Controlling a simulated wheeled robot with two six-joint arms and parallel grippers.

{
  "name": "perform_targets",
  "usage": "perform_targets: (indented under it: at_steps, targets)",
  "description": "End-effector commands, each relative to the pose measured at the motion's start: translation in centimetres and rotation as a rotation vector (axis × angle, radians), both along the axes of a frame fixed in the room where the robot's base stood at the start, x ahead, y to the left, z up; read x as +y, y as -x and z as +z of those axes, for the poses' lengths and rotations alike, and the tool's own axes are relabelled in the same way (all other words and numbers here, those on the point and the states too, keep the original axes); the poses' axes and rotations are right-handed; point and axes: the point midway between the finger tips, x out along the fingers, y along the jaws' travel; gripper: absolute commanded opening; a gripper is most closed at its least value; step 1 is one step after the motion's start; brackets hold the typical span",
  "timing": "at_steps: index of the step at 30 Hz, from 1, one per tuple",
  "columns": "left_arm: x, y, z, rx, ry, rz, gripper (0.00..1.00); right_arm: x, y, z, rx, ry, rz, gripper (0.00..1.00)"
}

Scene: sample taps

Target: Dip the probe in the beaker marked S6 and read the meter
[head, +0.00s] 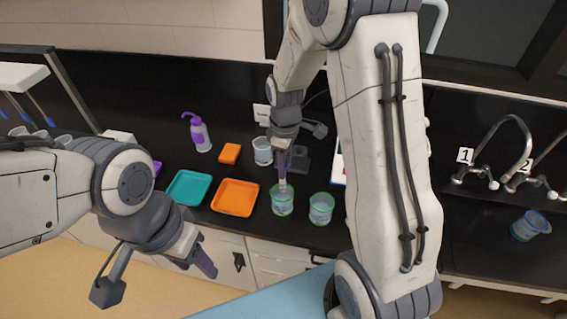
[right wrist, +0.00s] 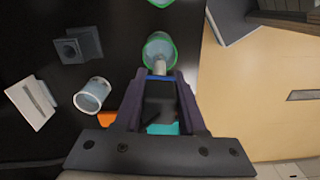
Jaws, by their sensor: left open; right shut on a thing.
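My right gripper (head: 283,160) is shut on the probe (right wrist: 160,95), a dark body with a blue band and a pale tip. The tip points down into a green-rimmed beaker (head: 282,203); it also shows at the mouth of this beaker in the right wrist view (right wrist: 158,48). I cannot tell how deep the tip is. A second green-rimmed beaker (head: 321,208) stands to its right. No S6 mark is readable on either. I cannot make out a meter reading. My left gripper (head: 200,255) is open and empty, in front of the counter.
A white-rimmed beaker (head: 263,152) and a dark grey block (head: 296,158) stand behind. Orange (head: 235,197) and teal (head: 188,188) trays lie left. A purple-topped bottle (head: 197,132) stands farther back. Numbered taps (head: 480,170) and a blue-rimmed beaker (head: 530,225) are at the right.

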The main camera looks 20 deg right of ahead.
Motion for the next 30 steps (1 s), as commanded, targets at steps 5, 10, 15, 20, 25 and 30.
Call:
perform_targets:
  at_steps: [5,10,15,20,25,30]
  targets:
    - [0.0,0.0,0.0,0.0,0.0,0.0,0.5,0.0,0.0,0.0,0.0,0.0,0.0,0.0]
    - [0.0,0.0,-0.1,0.0,0.0,0.0,0.5,0.0,0.0,-0.1,0.0,0.0,0.001,0.0]
    - [0.0,0.0,-0.5,0.0,0.0,0.0,0.5,0.0,0.0,-0.8,0.0,0.0,0.001,0.0]
    - [0.0,0.0,-0.9,0.0,0.0,0.0,0.5,0.1,0.0,-1.4,0.0,0.0,0.001,0.0]
    - [0.0,0.0,-0.9,0.0,0.0,0.0,0.5,0.1,0.0,-1.4,0.0,0.0,0.001,0.0]
    - [0.0,0.0,-0.9,0.0,0.0,0.0,0.5,0.0,0.0,-1.4,0.0,0.0,0.001,0.0]
